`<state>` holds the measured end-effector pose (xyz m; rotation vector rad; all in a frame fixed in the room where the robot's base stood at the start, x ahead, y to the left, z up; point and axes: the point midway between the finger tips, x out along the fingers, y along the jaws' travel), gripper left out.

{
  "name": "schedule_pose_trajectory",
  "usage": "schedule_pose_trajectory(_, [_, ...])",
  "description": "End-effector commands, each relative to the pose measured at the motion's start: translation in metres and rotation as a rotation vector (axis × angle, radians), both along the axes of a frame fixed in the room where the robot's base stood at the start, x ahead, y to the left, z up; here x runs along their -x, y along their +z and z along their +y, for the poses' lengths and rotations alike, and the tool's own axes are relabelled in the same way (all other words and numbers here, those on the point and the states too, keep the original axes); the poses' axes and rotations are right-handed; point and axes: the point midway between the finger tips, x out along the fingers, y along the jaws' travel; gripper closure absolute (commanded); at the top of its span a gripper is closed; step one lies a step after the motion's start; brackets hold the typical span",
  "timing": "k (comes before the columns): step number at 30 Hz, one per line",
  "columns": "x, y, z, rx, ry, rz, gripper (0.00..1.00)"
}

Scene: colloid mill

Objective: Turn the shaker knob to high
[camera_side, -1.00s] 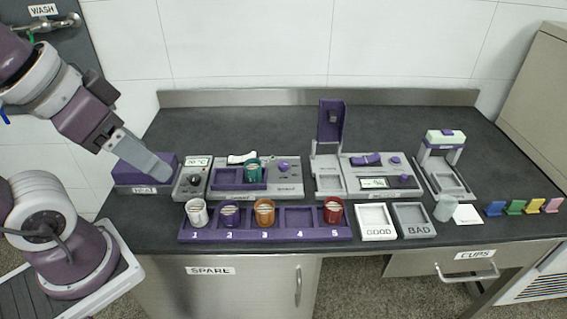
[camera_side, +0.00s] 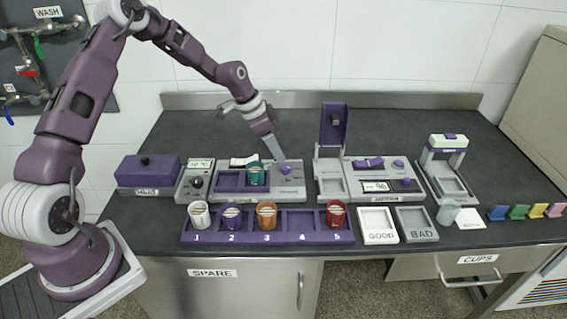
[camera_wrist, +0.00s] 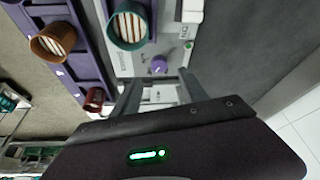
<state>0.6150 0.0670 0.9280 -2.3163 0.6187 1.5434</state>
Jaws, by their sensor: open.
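The shaker (camera_side: 291,191) is a grey unit with a purple tray and a purple knob (camera_side: 286,169) on its right part. The knob also shows in the wrist view (camera_wrist: 159,66), just beyond my fingertips. My gripper (camera_side: 280,158) is above the knob, pointing down at it. In the wrist view my gripper (camera_wrist: 158,82) has its two fingers apart with nothing held between them. A small green light (camera_wrist: 188,45) shows near the knob. A teal cup (camera_side: 257,175) with a striped top sits in the shaker's tray. The knob's setting marks are too small to read.
A rack (camera_side: 294,238) in front holds white, purple, orange and red cups, with slot 4 empty. A heater-like unit with a dial (camera_side: 196,182) stands left of the shaker; a device with a raised purple lid (camera_side: 334,122) stands right. The bench behind is clear.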

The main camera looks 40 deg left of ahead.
Motion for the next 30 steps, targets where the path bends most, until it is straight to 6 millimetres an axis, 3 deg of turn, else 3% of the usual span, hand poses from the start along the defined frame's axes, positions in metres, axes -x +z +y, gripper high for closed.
schedule_pose_trajectory(10, [-0.019, -0.056, -0.012, 0.003, -0.001, 0.003, 0.48])
schedule_pose_trajectory(20, [-0.022, -0.064, -0.014, 0.001, 0.0, 0.002, 0.48])
schedule_pose_trajectory(28, [-0.022, -0.064, -0.014, 0.001, 0.0, 0.003, 0.99])
schedule_pose_trajectory(30, [-0.022, -0.064, -0.014, 0.001, 0.0, 0.003, 1.0])
